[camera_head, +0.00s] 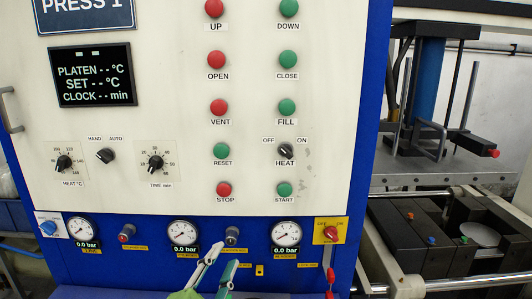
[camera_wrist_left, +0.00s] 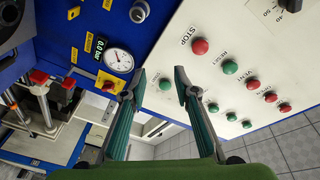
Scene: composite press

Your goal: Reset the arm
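My left gripper (camera_head: 225,253) comes up from the bottom of the head view, in front of the lower blue strip of the press panel (camera_head: 180,80). In the left wrist view my left gripper (camera_wrist_left: 160,74) has its two teal fingers spread apart with nothing between them. The green START button (camera_wrist_left: 165,83) shows beyond the gap between the fingertips, and in the head view it is (camera_head: 284,189) at the lower right of the panel. The green RESET button (camera_head: 222,150) sits above the red STOP button (camera_head: 224,189). My right gripper is in neither view.
A row of gauges (camera_head: 183,233) runs along the blue strip. A yellow-plated OFF/ON switch (camera_head: 330,231) is at its right end. The display (camera_head: 91,75) shows dashes. The black press (camera_head: 431,150) with a blue column stands to the right of the panel.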

